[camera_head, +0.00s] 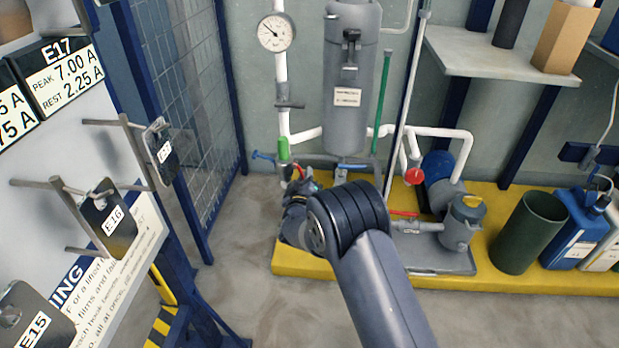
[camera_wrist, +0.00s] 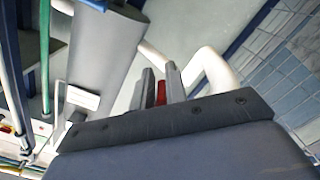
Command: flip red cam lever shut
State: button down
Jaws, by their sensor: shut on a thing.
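The red cam lever (camera_wrist: 161,93) shows in the wrist view as a small red piece between the two grey fingers of my gripper (camera_wrist: 160,76). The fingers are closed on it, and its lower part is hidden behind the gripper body. In the head view my gripper (camera_head: 295,176) is beside the white pipe, left of the grey filter housing (camera_head: 346,110). A small patch of red shows there at the fingers. My own arm covers much of that spot, so the lever's angle cannot be told.
A green fitting (camera_head: 283,148) and a blue handle (camera_head: 262,156) are close to my gripper. A pump (camera_head: 440,172) and a dark green bin (camera_head: 528,232) stand on the yellow base at right. Hooked plates hang at left.

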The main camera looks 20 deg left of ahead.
jog(key=shift+s+a+f+m, duration=0.15)
jog(key=shift+a+m, duration=0.4)
jog(key=shift+m, duration=0.55)
jog(key=shift+a, duration=0.1)
jog(key=c, duration=1.4)
grip_release()
jog(key=shift+c, duration=0.2)
jog(key=shift+f, duration=0.1)
